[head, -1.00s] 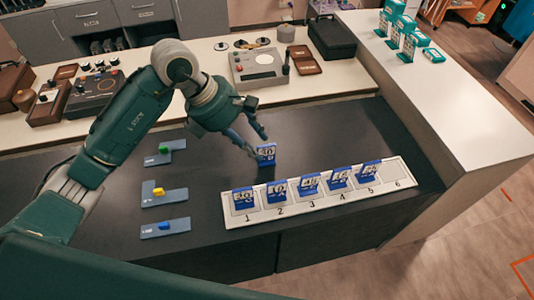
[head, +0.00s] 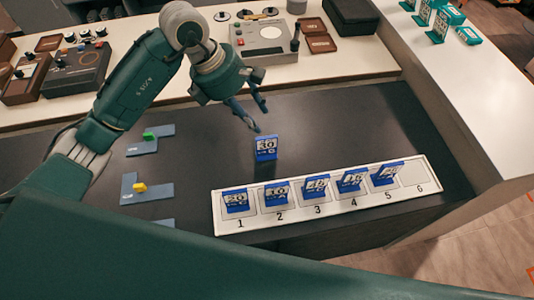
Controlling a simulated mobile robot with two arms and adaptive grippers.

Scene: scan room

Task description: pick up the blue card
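A blue card (head: 266,148) with a white printed face stands upright on the dark counter, behind the white numbered tray (head: 415,176). My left gripper (head: 261,121) is open and empty just behind and above this card, its fingers pointing down toward it, with a small gap between. More blue cards stand in the tray at slots 1 (head: 236,201), 2 (head: 276,193), 3 (head: 316,188), 4 (head: 351,181) and 5 (head: 386,173). Slot 6 is empty. My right gripper is not in view.
Small grey plates with a green block (head: 149,136) and a yellow block (head: 139,187) lie at the left. A grey device (head: 263,42) and brown trays stand on the pale rear bench. The dark counter right of the lone card is clear.

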